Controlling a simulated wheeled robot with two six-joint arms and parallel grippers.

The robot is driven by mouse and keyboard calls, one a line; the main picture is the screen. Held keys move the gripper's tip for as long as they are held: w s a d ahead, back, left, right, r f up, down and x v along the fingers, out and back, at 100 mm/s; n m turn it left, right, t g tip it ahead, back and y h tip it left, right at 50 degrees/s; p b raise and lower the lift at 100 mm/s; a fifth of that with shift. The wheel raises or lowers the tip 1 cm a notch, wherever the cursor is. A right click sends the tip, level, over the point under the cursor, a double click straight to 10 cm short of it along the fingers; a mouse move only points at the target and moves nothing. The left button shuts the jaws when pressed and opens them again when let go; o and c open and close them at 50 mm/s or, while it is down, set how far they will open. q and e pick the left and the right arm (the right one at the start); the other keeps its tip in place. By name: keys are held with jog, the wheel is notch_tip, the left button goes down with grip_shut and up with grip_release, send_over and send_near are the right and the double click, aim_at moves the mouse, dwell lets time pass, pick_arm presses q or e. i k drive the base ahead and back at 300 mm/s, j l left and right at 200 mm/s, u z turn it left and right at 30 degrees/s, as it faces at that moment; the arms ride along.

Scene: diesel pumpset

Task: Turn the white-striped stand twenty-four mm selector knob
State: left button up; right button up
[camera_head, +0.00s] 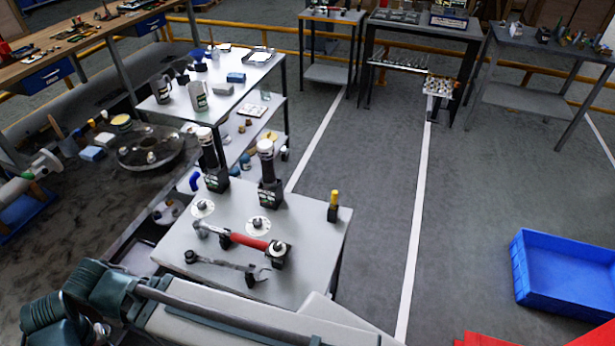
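The grey table (315,225) holds several knob-like parts. One knob sits on a round white dial (203,208), and a second sits on another white dial (258,226). A third knob-like part with a pale top (278,248) is on a dark block at the end of the red-handled tool. Two upright black cylinders, a left one (207,150) and a right one (267,165), have white caps and stand on dark bases. White stripes and size labels are too small to read, so I cannot tell which is the twenty-four mm stand knob. Neither gripper shows.
A red-handled tool (245,240) and a wrench (230,264) lie at the front of the table. A yellow-topped item (334,205) stands at its right. A shelf table with mugs (222,90) is behind. A blue crate (565,275) is on the floor right; floor between is clear.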

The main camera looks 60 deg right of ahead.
aim_at(256, 222)
jog(key=k+z, duration=0.2)
jog(key=z, duration=1.3)
jog(key=k+j, duration=0.25)
jog(key=i+l+z, duration=0.1)
jog(key=i+z, duration=0.15)
jog(key=z, duration=0.15)
jog(key=i+z, duration=0.35)
jog(key=k, duration=0.1)
